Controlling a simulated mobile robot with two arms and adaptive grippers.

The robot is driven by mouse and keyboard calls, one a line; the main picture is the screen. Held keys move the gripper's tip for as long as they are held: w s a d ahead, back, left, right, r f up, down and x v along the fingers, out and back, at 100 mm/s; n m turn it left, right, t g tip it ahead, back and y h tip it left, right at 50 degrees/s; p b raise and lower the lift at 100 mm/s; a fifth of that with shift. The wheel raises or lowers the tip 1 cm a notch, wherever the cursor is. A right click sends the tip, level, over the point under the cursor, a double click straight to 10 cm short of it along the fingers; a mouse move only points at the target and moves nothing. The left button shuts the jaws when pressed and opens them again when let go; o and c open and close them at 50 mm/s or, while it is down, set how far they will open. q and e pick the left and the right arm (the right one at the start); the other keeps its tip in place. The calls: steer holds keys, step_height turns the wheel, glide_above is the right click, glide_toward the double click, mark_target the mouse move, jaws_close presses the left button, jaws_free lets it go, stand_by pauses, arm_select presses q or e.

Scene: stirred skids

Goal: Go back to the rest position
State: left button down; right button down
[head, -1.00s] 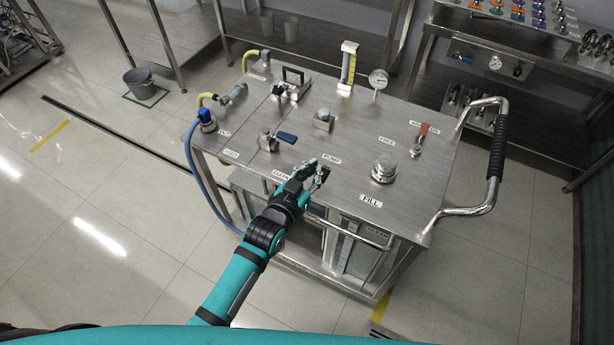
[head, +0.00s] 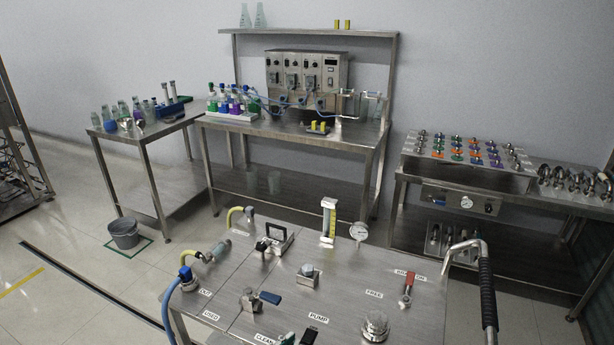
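The steel skid cart (head: 340,300) stands in front of me. Its top carries a blue-handled valve (head: 262,299), a red-handled valve (head: 407,289), a round fill cap (head: 375,327), a pressure gauge (head: 359,231) and a yellow level gauge (head: 328,220). A small black switch (head: 309,336) sits below the PUMP label. My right gripper is not in view.
A bench (head: 292,131) with bottles and a pump unit (head: 307,79) stands behind the cart. A side table (head: 150,130) with glassware is at left, a fittings table (head: 465,180) at right. A grey bucket (head: 124,233) stands on the floor. A blue hose (head: 168,312) hangs at the cart's left.

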arm_select(q)
steer(key=s+a+f+n+g+y, duration=0.1)
steer(key=s+a+f+g+y, duration=0.3)
steer(key=s+a, duration=0.6)
steer(key=s+a+r+n+g+y, duration=0.15)
steer(key=s+a+g, duration=0.5)
steer(key=s, duration=0.85)
step_height(320, 180, down, 26)
steer(key=g, duration=0.2)
steer(key=s+a+f, duration=0.2)
steer(key=s+f, duration=1.5)
steer(key=shift+s+a+g, duration=0.15)
steer(key=shift+a+g, duration=0.1)
steer(key=shift+g, duration=0.1)
steer(key=shift+f+m, duration=0.1)
steer(key=shift+m, duration=0.15)
